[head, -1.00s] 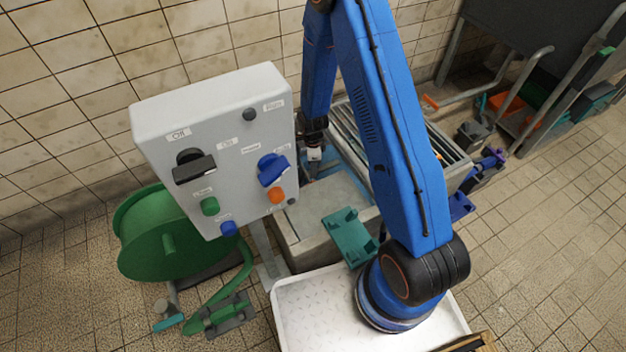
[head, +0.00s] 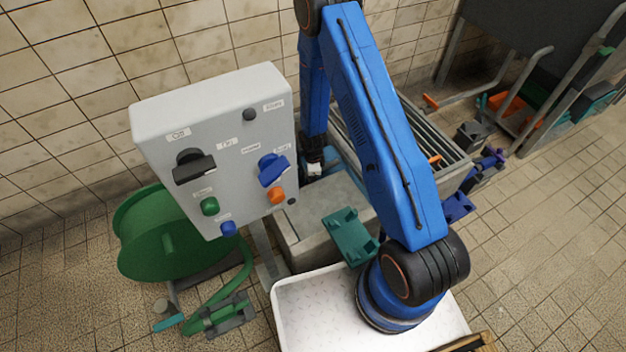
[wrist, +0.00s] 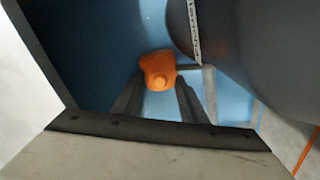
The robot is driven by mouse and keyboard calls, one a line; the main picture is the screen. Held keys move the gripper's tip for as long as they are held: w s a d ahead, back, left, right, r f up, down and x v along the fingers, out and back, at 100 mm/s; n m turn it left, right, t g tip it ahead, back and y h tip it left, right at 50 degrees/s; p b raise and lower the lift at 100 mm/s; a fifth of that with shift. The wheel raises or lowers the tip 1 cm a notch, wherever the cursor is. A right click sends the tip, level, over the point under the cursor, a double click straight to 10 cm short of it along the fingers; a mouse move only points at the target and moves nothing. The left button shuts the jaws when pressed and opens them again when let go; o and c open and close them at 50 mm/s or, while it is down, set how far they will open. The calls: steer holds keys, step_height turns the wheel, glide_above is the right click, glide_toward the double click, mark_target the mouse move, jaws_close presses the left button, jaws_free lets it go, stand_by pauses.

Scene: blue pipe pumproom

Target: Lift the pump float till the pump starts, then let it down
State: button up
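The orange pump float (wrist: 158,68), with a small round knob on it, shows in the wrist view against the blue inside of the pit. My gripper (wrist: 159,80) has its two dark fingers apart, one on each side of the float. I cannot tell whether the fingertips touch it. In the head view my arm reaches down into the concrete pit (head: 310,240) behind the control box; the fingertips and float are hidden there.
The grey control box (head: 235,130), with knobs and buttons, stands left of my arm. A grating (head: 440,150) covers the pit's right part. A green hose reel (head: 150,240) stands left. A dark rounded body (wrist: 260,50) is close at right in the wrist view.

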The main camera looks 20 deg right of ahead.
jaws_close()
